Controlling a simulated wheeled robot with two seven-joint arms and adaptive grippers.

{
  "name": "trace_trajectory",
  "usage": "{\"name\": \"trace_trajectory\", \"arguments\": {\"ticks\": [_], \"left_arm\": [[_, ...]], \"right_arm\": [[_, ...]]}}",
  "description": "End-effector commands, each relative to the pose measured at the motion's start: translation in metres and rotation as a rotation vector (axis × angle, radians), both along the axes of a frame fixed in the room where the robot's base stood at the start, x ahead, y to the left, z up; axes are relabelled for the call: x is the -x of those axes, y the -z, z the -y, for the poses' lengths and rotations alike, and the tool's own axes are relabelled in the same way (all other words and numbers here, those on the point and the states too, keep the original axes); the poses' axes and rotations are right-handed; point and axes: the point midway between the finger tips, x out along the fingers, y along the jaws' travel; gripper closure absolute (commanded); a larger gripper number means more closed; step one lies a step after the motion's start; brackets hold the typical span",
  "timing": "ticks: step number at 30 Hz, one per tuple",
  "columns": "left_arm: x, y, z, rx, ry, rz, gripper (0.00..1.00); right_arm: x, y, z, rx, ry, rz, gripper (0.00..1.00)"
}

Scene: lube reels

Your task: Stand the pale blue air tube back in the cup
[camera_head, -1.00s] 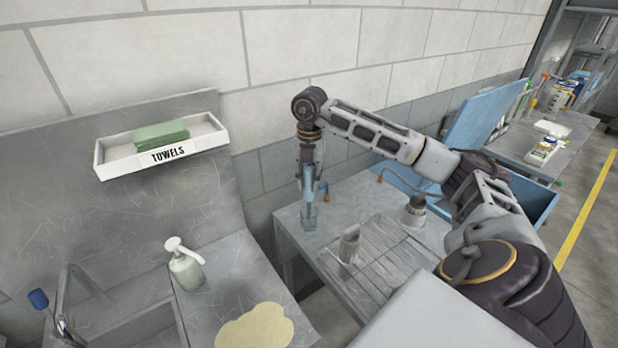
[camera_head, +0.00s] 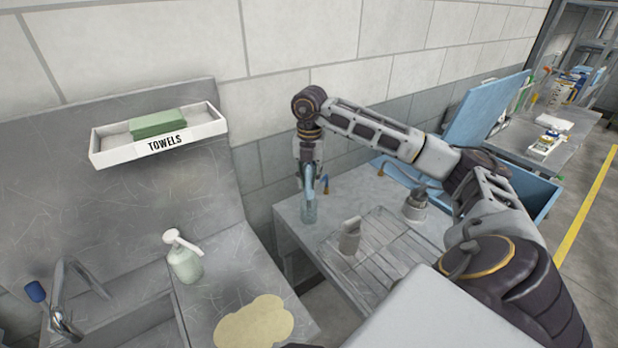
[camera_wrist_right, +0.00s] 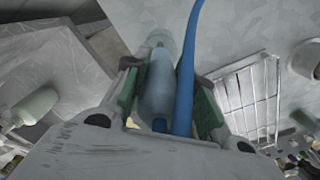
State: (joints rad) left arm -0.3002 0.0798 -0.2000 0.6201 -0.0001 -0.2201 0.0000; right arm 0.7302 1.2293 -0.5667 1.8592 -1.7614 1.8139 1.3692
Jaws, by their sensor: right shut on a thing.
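My right gripper (camera_head: 309,168) points down over the left end of the metal side table in the head view. It is shut on the pale blue air tube (camera_wrist_right: 158,88), which sits between the green finger pads in the right wrist view. The tube hangs roughly upright. A small clear pale cup (camera_head: 308,213) stands on the table directly below it. The cup also shows in the wrist view (camera_wrist_right: 161,38), around or just beyond the tube's tip. I cannot tell how deep the tip is in the cup. My left gripper is not in view.
A blue hose (camera_wrist_right: 187,70) runs close beside the tube. A grey container (camera_head: 350,238) stands on the slatted rack (camera_head: 385,250), with a grey lidded pot (camera_head: 415,204) behind it. A soap pump bottle (camera_head: 184,262) and towel tray (camera_head: 105,152) are at left.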

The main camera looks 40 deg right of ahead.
Motion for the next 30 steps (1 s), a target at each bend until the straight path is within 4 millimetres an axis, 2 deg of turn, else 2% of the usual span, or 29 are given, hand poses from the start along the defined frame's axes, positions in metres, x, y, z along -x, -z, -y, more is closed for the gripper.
{"name": "trace_trajectory", "arguments": {"ticks": [25,26,30], "left_arm": [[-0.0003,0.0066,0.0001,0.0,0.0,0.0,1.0],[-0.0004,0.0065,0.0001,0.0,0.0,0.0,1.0],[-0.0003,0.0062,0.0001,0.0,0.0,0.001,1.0]], "right_arm": [[0.0,0.0107,0.0001,0.0,0.0,0.0,1.0],[0.0,0.0105,0.0001,0.0,0.0,0.0,0.71],[0.0,0.0103,0.0001,0.0,0.0,0.0,0.53]]}}
